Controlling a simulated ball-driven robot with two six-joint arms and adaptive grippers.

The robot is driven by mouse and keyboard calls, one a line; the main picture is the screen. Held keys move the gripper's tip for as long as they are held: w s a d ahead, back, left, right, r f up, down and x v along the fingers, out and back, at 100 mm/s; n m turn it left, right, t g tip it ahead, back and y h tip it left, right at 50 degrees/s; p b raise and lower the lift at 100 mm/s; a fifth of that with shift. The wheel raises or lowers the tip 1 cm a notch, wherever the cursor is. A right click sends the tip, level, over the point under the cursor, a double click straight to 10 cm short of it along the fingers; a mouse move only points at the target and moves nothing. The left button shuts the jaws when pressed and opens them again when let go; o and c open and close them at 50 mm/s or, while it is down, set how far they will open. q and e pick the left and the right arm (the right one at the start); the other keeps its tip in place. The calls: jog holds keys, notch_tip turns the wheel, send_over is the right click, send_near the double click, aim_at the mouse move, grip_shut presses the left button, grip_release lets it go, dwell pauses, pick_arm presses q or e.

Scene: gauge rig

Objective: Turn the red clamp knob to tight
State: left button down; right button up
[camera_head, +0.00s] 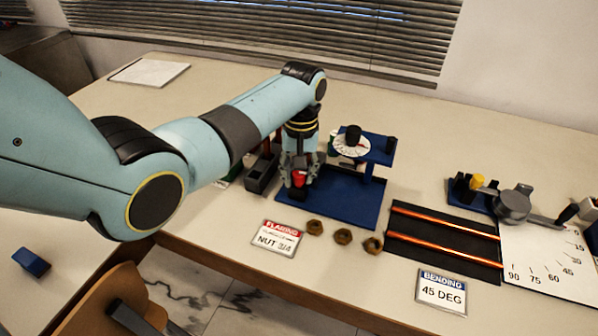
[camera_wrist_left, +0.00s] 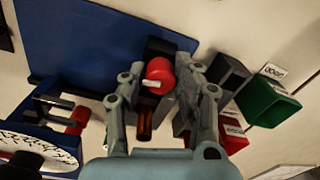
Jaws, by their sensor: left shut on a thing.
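The red clamp knob (camera_head: 299,178) sits at the left end of the blue flaring rig, low over its base plate (camera_head: 350,196). My left gripper (camera_head: 300,171) points down over the knob, its fingers on either side of it. In the left wrist view the red knob (camera_wrist_left: 159,72), with a pale bar across it, lies between the fingers of my left gripper (camera_wrist_left: 168,80), which is shut on it. A copper-coloured piece (camera_wrist_left: 145,122) shows just below the knob there. The knob's far side is hidden. My right gripper is not in view.
Several brass nuts (camera_head: 343,236) and a flaring card (camera_head: 276,238) lie in front. Copper tubes (camera_head: 445,222) lie on a black mat to the right.

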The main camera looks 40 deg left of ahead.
aim_at(300, 174)
pick_arm(q)
jog(key=shift+r+m+p, duration=0.25)
jog(key=shift+m+p, duration=0.45)
jog(key=shift+p, duration=0.4)
jog(key=shift+f+m, duration=0.2)
jog(key=shift+m, duration=0.1)
jog(key=c, duration=1)
grip_release()
jog(key=shift+r, duration=0.2)
notch_tip(300, 174, up, 12)
jog(key=shift+d+f, duration=0.1)
jog(key=shift+f, duration=0.15)
